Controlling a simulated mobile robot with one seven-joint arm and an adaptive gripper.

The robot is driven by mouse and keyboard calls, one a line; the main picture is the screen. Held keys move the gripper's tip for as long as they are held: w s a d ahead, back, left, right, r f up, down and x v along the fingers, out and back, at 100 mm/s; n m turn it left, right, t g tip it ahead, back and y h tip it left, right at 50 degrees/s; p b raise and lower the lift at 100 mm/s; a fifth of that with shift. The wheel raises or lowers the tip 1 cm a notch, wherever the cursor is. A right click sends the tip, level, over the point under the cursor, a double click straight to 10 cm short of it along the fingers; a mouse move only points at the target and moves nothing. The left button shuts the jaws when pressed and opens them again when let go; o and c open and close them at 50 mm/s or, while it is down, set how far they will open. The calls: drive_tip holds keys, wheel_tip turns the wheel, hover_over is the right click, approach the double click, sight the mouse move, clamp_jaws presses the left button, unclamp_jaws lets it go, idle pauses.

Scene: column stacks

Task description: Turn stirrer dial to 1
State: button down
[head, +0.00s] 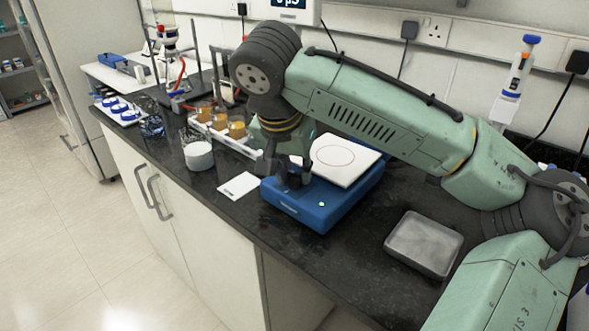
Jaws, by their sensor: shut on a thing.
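The stirrer (335,205) is a blue box with a square white top plate (346,160) marked with a circle. It stands on the dark bench near the front edge. My gripper (291,184) points down at the stirrer's front left part, with its dark fingers shut on the stirrer dial. The fingers cover the dial, so its pointer and numbers cannot be read. A small pale light or mark (321,204) shows on the blue housing right of the fingers.
A white card (239,186) and a white round tub (198,156) lie left of the stirrer. A rack with amber-filled beakers (237,130) stands behind the tub. A grey metal tray (424,244) is to the right. Dark bench is bare between stirrer and tray.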

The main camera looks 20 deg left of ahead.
drive_tip(key=c, duration=1.6)
unclamp_jaws()
drive_tip(key=shift+r, duration=0.1)
drive_tip(key=v, duration=1.2)
